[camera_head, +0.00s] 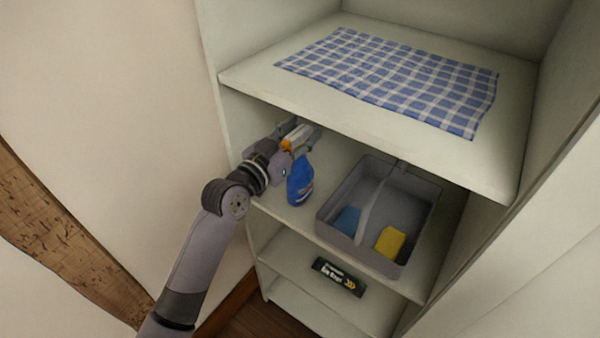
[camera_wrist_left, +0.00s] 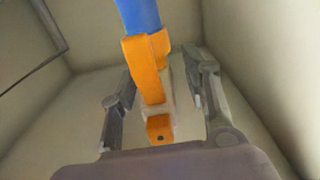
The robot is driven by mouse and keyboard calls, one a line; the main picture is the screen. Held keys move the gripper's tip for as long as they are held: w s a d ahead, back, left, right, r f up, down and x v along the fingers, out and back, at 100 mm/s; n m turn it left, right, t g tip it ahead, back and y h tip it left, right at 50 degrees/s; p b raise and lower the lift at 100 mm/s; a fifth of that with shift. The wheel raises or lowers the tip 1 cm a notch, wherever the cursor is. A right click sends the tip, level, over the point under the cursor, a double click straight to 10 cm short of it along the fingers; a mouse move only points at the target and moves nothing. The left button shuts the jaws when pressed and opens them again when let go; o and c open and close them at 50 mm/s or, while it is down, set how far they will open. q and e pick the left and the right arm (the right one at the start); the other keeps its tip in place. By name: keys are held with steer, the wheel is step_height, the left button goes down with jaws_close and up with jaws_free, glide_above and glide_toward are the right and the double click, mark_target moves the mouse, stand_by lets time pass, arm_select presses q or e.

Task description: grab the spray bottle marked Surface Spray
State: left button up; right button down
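A blue spray bottle (camera_head: 300,184) with an orange and white spray head stands on the middle shelf, left of a grey caddy. Its label is too small to read. My left gripper (camera_head: 301,137) is at the bottle's head, coming in from the left. In the left wrist view, the orange spray head (camera_wrist_left: 146,70) and the blue body (camera_wrist_left: 138,14) lie between the two spread fingers of my left gripper (camera_wrist_left: 165,95). A gap shows on the right side, and the fingers look open around the head. My right gripper is not in view.
The grey caddy (camera_head: 332,214) holds a blue item (camera_head: 347,220) and a yellow sponge (camera_head: 389,241). A checked blue cloth (camera_head: 395,78) lies on the shelf above, whose front edge is close over my gripper. A dark box (camera_head: 339,277) lies on the shelf below.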

arm_select(q)
jaws_close()
stand_by(0.3)
stand_by(0.6)
steer(key=shift+r, duration=0.1)
